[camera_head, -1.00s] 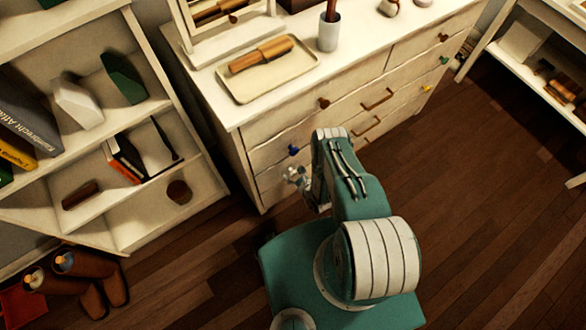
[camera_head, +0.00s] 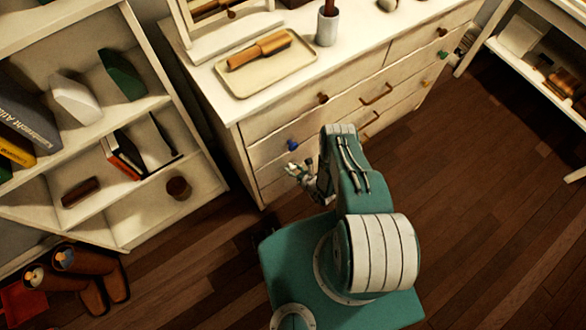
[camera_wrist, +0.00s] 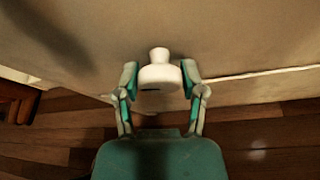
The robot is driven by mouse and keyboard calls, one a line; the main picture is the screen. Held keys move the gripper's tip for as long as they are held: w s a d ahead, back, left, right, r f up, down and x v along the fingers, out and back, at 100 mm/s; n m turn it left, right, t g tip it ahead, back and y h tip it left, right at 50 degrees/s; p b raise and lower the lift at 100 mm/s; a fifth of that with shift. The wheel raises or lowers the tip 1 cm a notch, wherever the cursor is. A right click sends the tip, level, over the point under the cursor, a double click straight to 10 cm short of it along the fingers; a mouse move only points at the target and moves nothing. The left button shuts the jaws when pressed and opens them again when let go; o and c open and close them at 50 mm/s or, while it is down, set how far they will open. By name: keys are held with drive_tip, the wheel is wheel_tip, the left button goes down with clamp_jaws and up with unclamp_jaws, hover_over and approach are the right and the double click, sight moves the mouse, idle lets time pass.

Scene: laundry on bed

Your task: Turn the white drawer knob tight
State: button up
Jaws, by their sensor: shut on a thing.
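The white drawer knob (camera_wrist: 160,56) stands out from the pale drawer front in the wrist view, with a narrow neck and a wider round end. My gripper (camera_wrist: 160,78) has one teal finger on each side of the knob's wide end and is shut on it. In the head view my gripper (camera_head: 299,172) is low at the left part of the dresser front (camera_head: 268,148). The white knob cannot be made out there beside the pale fingers.
A blue knob (camera_head: 292,144) sits just above my gripper, and a brown knob (camera_head: 322,98) higher up. A tray (camera_head: 297,79) with a wooden-handled brush lies on the dresser top. An open shelf (camera_head: 120,225) stands left. Wooden floor is clear at right.

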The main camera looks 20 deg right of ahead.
drive_tip(key=shift+w+r+m, duration=0.1)
drive_tip(key=shift+w+m, duration=0.05)
drive_tip(key=shift+m, duration=0.15)
drive_tip(key=o, duration=1.1)
drive_tip(key=shift+o, duration=0.2)
drive_tip(key=shift+s+d+r, duration=0.1)
drive_tip(key=shift+s+d, duration=0.1)
drive_tip(key=shift+s, duration=0.2)
drive_tip(key=v, duration=0.6)
drive_tip(key=shift+s+d, duration=0.2)
drive_tip(key=shift+s, duration=0.05)
drive_tip(key=shift+r, duration=0.1)
